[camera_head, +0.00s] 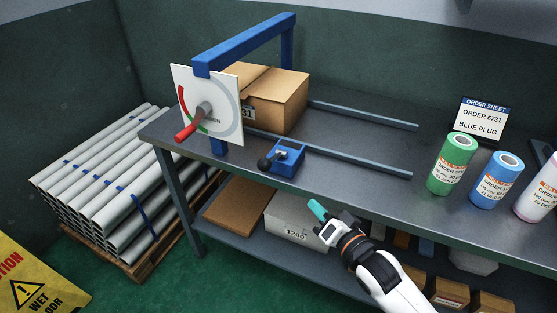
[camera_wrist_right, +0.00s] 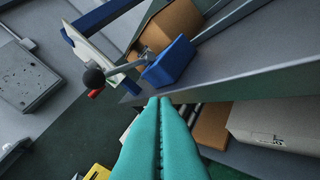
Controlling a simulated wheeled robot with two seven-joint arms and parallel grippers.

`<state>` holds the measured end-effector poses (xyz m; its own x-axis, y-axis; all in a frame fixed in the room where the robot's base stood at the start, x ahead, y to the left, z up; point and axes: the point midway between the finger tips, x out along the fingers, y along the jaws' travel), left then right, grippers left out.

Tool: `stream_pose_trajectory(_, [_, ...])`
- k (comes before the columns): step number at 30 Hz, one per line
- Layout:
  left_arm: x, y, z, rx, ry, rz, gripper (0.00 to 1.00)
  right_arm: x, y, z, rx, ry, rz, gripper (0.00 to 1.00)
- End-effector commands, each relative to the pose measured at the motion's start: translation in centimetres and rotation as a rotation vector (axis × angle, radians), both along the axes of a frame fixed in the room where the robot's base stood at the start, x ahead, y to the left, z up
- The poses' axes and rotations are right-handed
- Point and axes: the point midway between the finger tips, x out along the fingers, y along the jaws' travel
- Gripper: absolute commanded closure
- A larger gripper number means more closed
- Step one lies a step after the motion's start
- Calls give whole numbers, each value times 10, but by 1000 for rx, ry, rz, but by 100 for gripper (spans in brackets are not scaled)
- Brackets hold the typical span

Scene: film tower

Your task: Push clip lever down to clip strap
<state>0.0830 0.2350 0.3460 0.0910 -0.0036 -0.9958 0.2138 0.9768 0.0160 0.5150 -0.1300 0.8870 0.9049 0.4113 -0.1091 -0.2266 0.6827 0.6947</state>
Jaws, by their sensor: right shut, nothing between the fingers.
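The clip is a blue block (camera_head: 283,157) on the table near its front edge, and it also shows in the right wrist view (camera_wrist_right: 170,62). Its lever ends in a black knob (camera_head: 264,163) that sticks out to the left of the block; the knob also shows in the wrist view (camera_wrist_right: 93,78), left of the fingertips. My right gripper (camera_head: 315,208) has teal fingers pressed together and empty, in front of the table edge, right of and nearer than the clip, touching nothing visible. The fingers fill the lower middle of the wrist view (camera_wrist_right: 160,103). No strap can be made out clearly. My left gripper is not visible.
A cardboard box (camera_head: 275,100) stands under a blue frame (camera_head: 250,42) with a dial plate and red handle (camera_head: 188,131). Rails (camera_head: 345,154) run to the right. Green (camera_head: 450,168) and blue (camera_head: 493,182) spools stand further right. Boxes sit on the lower shelf (camera_head: 250,240).

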Motion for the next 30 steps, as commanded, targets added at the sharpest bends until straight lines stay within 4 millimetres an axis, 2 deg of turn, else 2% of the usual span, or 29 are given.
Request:
stream_pose_trajectory(1, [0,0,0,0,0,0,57,12,1,14,73,-49,29,100])
stream_pose_trajectory(3, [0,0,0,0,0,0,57,22,4,32,178,-102,73,100])
stream_pose_trajectory(6, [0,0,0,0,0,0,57,30,4,51,293,-150,132,100])
stream_pose_trajectory(10, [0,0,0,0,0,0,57,34,4,66,385,-184,189,100])
stream_pose_trajectory(24, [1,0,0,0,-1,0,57,36,4,73,422,-194,213,100])
stream_pose_trajectory(30, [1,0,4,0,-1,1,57,52,15,80,422,-197,212,100])
